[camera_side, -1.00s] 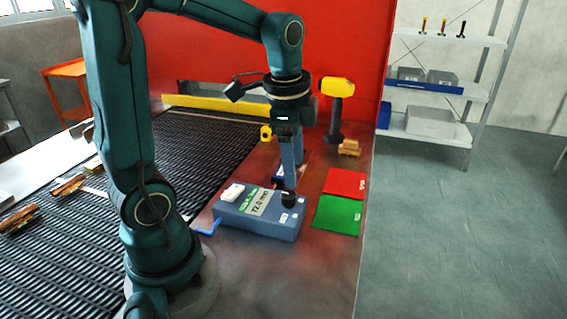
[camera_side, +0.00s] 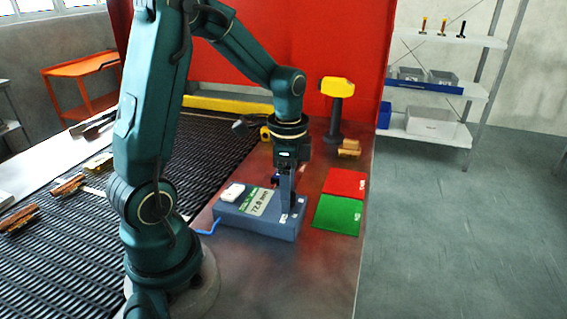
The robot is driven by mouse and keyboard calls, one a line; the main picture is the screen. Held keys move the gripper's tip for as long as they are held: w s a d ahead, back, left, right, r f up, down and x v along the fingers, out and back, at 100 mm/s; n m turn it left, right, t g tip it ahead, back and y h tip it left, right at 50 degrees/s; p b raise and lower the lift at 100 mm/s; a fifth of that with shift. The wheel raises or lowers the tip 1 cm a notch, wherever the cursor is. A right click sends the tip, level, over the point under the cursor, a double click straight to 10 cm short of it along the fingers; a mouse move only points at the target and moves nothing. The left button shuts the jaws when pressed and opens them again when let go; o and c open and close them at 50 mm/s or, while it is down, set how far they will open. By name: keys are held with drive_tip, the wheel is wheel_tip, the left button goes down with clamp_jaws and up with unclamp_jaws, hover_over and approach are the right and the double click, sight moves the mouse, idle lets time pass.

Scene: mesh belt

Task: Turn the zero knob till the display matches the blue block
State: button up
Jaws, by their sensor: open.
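A blue-grey gauge box (camera_side: 254,227) sits on the reddish bench with a pale display (camera_side: 258,202) on its top that seems to read 72.0 mm. The dark zero knob at the box's right end is now mostly hidden by my gripper (camera_side: 287,206). My gripper points down with its fingers at the knob; it is open, and I cannot tell whether the fingers touch the knob. A white piece (camera_side: 232,192) lies on the box's left end. I cannot make out the blue block clearly; the area behind my gripper is partly hidden.
A red pad (camera_side: 345,183) and a green pad (camera_side: 337,215) lie right of the box. A yellow-headed post (camera_side: 337,100) and small wooden blocks (camera_side: 349,148) stand behind. The black mesh belt (camera_side: 70,240) runs at left. The bench front is clear.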

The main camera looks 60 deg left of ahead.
clamp_jaws()
drive_tip(key=n, duration=0.8)
drive_tip(key=shift+d, duration=0.1)
drive_tip(key=n, duration=0.4)
drive_tip(key=shift+w+n, duration=0.1)
drive_tip(key=shift+n, duration=1.8)
